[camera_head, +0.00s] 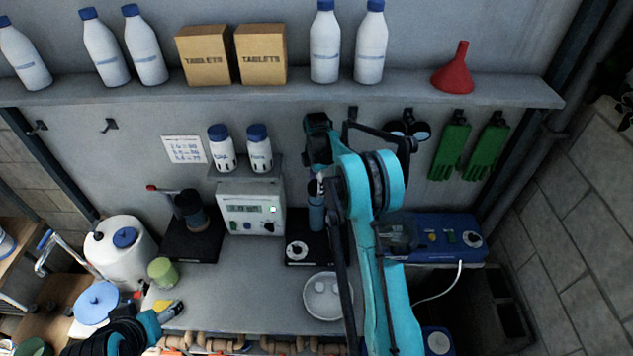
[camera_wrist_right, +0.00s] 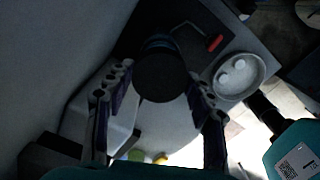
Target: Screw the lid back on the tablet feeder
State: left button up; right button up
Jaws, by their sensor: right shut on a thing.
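A blue, upright cylinder (camera_head: 316,212), which looks like the tablet feeder's body, stands on a black base with a white dial, partly behind my right arm. My right gripper (camera_head: 317,180) is at its top. In the right wrist view, the right gripper's two fingers (camera_wrist_right: 160,98) flank a dark round piece (camera_wrist_right: 160,78), which looks like the lid, with a bluish rim behind it. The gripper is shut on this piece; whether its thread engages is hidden. Part of my left arm shows at the bottom left; its gripper (camera_head: 170,313) is too unclear to read.
A white dish (camera_head: 327,311) with round white tablets lies in front on the grey bench. A control box (camera_head: 252,209) stands left, then a dark cylinder (camera_head: 192,212) on another base. A blue case (camera_head: 455,236) is right. A shelf (camera_head: 290,95) with bottles and boxes runs above.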

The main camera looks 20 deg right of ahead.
jog(key=shift+f+b, duration=1.15)
jog(key=shift+f, duration=0.45)
jog(key=shift+f+b, duration=0.25)
jog(key=shift+b, duration=0.15)
jog(key=shift+f+b, duration=0.1)
jog(key=shift+b, duration=0.5)
dwell(1.1)
